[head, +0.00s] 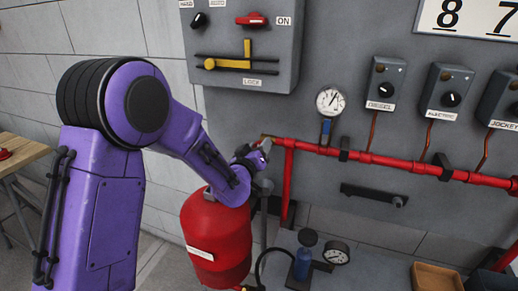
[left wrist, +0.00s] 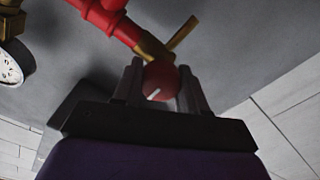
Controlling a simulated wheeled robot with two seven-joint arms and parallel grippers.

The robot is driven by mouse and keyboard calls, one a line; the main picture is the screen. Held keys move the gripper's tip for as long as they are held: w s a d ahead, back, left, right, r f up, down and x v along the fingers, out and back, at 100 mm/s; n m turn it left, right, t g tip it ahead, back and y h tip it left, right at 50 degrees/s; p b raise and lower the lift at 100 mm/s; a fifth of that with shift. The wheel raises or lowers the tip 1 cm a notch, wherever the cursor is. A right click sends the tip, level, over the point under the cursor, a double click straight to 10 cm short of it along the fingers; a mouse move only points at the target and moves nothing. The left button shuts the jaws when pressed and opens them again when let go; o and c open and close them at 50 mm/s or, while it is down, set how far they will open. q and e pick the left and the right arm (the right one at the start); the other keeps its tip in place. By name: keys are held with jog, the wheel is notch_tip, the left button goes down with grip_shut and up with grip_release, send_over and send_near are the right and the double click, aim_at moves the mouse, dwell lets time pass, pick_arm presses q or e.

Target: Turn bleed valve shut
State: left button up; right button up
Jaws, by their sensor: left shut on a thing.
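The bleed valve sits at the left end of the red pipe (head: 400,165). In the left wrist view its brass body (left wrist: 150,44) joins the red pipe (left wrist: 108,16), and a brass piece (left wrist: 183,32) sticks out at an angle. Its round red knob (left wrist: 161,76) bears a white mark and lies between my fingers. My left gripper (head: 260,153) is at the pipe's left end in the head view. In the left wrist view my left gripper (left wrist: 158,88) is shut on the red knob. In the head view the gripper hides most of the valve. My right gripper is not in view.
A red tank (head: 218,240) stands below my left arm. A pressure gauge (head: 330,101) is above the pipe. A control box (head: 245,40) and several switch boxes, including the diesel one (head: 385,85), are on the wall. A blue hand pump (head: 304,262) stands below the pipe.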

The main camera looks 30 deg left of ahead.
pick_arm(q)
jog(key=shift+m, duration=0.3)
jog(key=o, duration=1)
jog(key=shift+o, duration=0.2)
jog(key=v, duration=1)
jog(key=shift+s+b, duration=0.25)
jog(key=shift+b, duration=0.1)
jog(key=shift+f, duration=0.1)
